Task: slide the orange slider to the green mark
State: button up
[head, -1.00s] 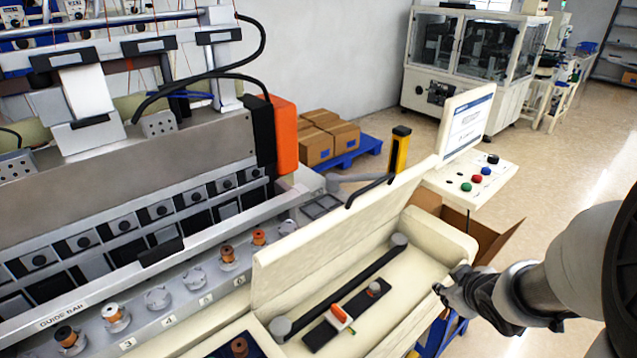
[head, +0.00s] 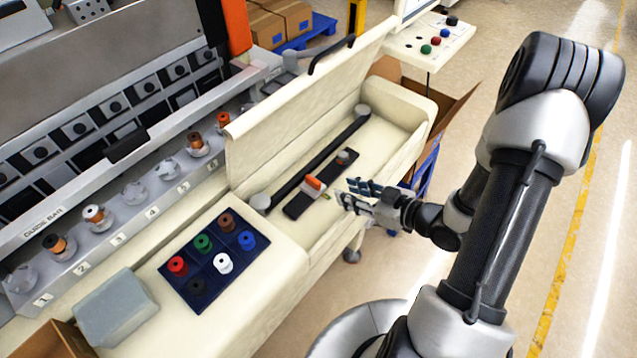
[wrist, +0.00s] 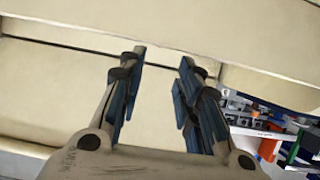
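The orange slider (head: 314,186), with a white side, sits on a dark narrow track (head: 296,207) in the open cream bin of the machine. A grey round knob (head: 344,157) stands at the track's far end. The slider is not identifiable there.
A long black bar (head: 312,165) runs behind the track, and the raised cream lid (head: 290,100) stands behind that. A dark tray (head: 178,286) of coloured spools and a grey block (head: 115,306) lie at front left. Open floor is on the right.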

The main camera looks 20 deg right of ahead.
aim_at(317, 181)
jog(key=b+x, duration=0.2)
jog(key=x, duration=0.9)
jog(key=shift+w+a+f, duration=0.15)
jog(key=shift+c, duration=0.2)
grip_shut()
jog(key=shift+w, duration=0.1)
